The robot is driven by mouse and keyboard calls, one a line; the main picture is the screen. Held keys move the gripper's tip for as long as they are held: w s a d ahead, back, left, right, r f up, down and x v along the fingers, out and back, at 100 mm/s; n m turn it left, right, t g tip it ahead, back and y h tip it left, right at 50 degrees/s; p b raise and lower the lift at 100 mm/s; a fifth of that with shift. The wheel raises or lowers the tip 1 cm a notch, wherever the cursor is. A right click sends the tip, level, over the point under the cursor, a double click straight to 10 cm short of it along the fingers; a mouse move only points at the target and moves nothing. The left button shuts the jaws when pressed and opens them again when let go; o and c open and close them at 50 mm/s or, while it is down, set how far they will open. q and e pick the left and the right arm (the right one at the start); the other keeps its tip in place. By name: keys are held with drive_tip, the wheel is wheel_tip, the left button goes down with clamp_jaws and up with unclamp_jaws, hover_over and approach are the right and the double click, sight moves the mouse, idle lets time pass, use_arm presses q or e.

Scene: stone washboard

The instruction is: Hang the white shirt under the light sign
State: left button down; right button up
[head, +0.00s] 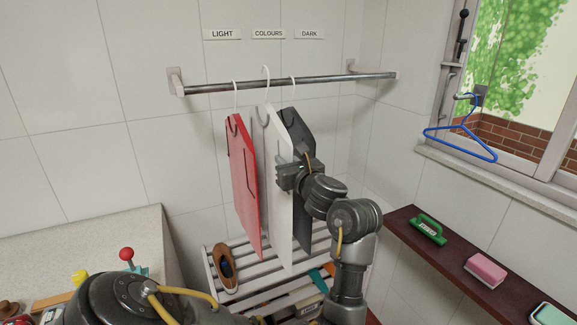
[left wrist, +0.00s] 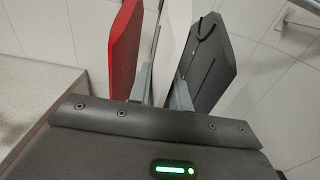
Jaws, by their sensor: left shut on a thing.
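The white shirt (head: 280,200) is a flat panel on a pale hanger, upright between the red shirt (head: 244,185) and the dark grey shirt (head: 298,140). My left gripper (head: 284,174) is shut on the white shirt near its edge. The left wrist view shows the white shirt (left wrist: 172,50) between the fingers. Its hook (head: 266,72) reaches above the rail (head: 330,79); I cannot tell whether it rests on it. The light sign (head: 222,34) is on the wall at left, above the rail's left part. My right gripper is not in view.
The colours sign (head: 268,34) and dark sign (head: 309,34) are right of the light sign. The rail is bare near both ends. A slatted rack (head: 235,293) stands below. A blue hanger (head: 462,130) hangs by the window. A dark shelf (head: 440,257) juts out at right.

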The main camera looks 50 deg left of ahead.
use_arm(q)
drive_tip(key=shift+p+x, duration=0.9)
drive_tip(key=shift+x, duration=3.6)
wheel_tip(320, 180, down, 4)
drive_tip(key=b, duration=0.5)
drive_tip(key=shift+d+r, duration=0.1)
drive_tip(key=c, duration=1.2)
unclamp_jaws()
drive_tip(key=b, duration=0.4)
approach(273, 148)
wheel_tip(273, 148, down, 5)
drive_tip(key=w, duration=0.1)
drive_tip(key=shift+w+a, duration=0.2)
drive_tip(key=shift+a, duration=0.3)
